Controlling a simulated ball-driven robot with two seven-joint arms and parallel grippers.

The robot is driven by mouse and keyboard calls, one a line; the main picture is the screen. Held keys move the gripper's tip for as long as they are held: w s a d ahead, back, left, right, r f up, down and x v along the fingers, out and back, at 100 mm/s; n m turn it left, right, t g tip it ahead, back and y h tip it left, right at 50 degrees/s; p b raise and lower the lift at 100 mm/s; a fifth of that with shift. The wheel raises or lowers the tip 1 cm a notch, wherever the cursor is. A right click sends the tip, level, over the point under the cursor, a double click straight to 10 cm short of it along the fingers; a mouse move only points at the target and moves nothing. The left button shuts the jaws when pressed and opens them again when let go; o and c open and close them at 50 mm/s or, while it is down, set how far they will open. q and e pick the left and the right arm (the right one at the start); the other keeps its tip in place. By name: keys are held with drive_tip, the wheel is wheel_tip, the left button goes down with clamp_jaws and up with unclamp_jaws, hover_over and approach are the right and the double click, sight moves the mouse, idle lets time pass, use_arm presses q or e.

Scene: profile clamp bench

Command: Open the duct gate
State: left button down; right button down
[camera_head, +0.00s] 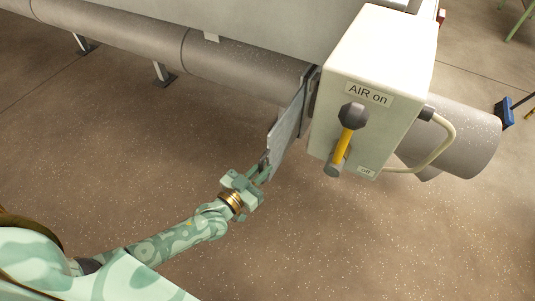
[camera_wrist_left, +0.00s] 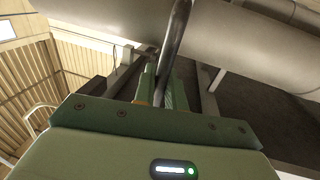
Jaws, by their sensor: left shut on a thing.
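The duct gate (camera_head: 287,132) is a flat grey metal plate. It stands edge-on out of a slotted frame (camera_head: 309,92) around the grey duct, to the left of the white box, and a good length of it shows outside the duct. My left gripper (camera_head: 264,173) is shut on the plate's near lower end. In the left wrist view the plate (camera_wrist_left: 175,40) runs as a dark narrow band between the green fingers (camera_wrist_left: 160,88). The fingers hide the gripped part. My right gripper is in neither view.
The grey duct (camera_head: 235,64) runs across the back. The speckled floor (camera_head: 130,150) is clear left of the gate.

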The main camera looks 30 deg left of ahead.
use_arm(q)
drive_tip(key=shift+s, duration=0.65)
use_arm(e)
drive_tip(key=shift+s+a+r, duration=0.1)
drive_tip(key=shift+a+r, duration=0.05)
use_arm(q)
drive_tip(key=c, duration=1.5)
unclamp_jaws()
drive_tip(key=shift+c, duration=0.2)
